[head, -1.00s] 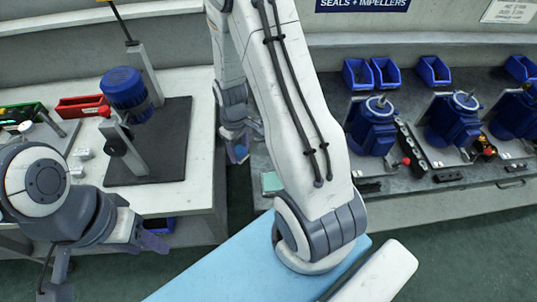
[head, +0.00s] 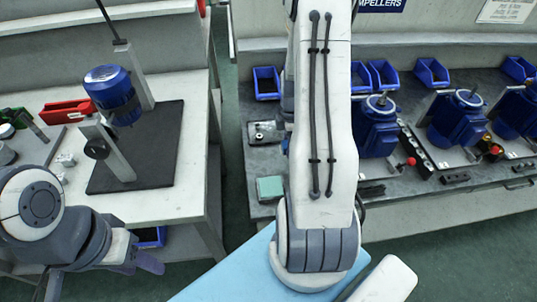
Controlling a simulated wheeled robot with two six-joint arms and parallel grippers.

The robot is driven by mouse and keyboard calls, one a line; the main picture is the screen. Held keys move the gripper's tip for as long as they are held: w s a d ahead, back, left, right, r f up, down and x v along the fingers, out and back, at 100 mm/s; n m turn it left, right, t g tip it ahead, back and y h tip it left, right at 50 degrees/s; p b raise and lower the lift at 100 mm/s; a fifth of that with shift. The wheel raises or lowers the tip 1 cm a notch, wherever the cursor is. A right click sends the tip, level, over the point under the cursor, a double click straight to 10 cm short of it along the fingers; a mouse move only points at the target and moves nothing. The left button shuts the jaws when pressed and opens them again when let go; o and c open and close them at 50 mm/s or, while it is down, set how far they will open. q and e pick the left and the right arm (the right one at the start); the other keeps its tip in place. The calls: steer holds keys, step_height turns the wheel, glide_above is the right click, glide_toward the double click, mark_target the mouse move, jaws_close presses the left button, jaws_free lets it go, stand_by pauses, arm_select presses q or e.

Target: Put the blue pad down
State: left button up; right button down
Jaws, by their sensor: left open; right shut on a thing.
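My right arm comes up the middle of the head view and hides most of my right gripper (head: 285,145). Only a sliver of it shows at the left edge of the arm, above the right-hand bench (head: 237,170). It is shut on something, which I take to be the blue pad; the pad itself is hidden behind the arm. My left gripper (head: 150,262) is open and empty, low at the left, in front of the left table (head: 185,205).
A teal block (head: 270,188) and a grey metal fixture (head: 264,133) lie on the right-hand bench. Blue bins (head: 266,83) and blue pumps (head: 455,118) stand along it. A blue motor (head: 112,93) on a stand rises over a black mat (head: 165,160). A gap separates table and bench.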

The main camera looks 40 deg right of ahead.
glide_above(269, 159)
step_height(269, 159, down, 4)
steer(key=shift+a+f+p, duration=0.1)
steer(key=shift+p, duration=0.25)
steer(key=shift+f, duration=1.95)
steer(key=shift+f, duration=0.1)
steer(key=shift+c, duration=1.3)
jaws_free()
step_height(269, 159, up, 12)
